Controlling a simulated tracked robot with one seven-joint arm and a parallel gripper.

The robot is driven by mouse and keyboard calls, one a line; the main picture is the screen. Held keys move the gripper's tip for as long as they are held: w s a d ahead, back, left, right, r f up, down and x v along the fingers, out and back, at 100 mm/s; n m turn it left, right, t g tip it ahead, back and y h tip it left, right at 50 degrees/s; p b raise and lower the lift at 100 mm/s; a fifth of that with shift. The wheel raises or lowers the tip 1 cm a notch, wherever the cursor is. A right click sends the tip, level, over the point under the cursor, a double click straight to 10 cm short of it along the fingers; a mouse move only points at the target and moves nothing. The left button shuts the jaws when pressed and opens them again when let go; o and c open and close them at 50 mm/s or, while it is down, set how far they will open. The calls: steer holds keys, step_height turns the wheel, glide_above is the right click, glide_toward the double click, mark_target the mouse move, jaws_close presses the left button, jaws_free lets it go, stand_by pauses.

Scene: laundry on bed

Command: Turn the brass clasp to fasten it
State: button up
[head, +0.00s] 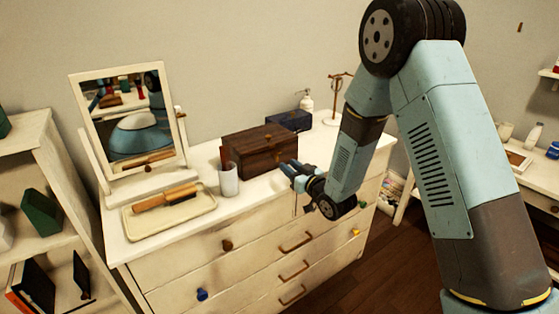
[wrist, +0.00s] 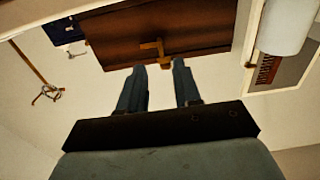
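The brass clasp (wrist: 159,48) shows on the front of a dark brown wooden box (wrist: 110,40) in the wrist view, with a short arm to one side and a small piece at the box edge. The box (head: 253,158) stands on the white dresser in the head view. My gripper (wrist: 160,68) is open and empty, its two blue-grey fingers apart. The clasp lies just beyond the gap between the fingertips; I cannot tell whether they touch it. In the head view my gripper (head: 287,170) is at the box's right front side.
On the dresser (head: 190,232) stand a white cup (head: 228,180), a tray (head: 178,221) with a brush (head: 166,197), a mirror (head: 80,105), a dark blue box (head: 289,121), a pump bottle (head: 306,102) and a jewellery stand (head: 337,95).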

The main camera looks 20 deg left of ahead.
mark_target(275, 157)
steer(key=shift+x, duration=3.05)
steer(key=shift+c, duration=0.3)
jaws_close()
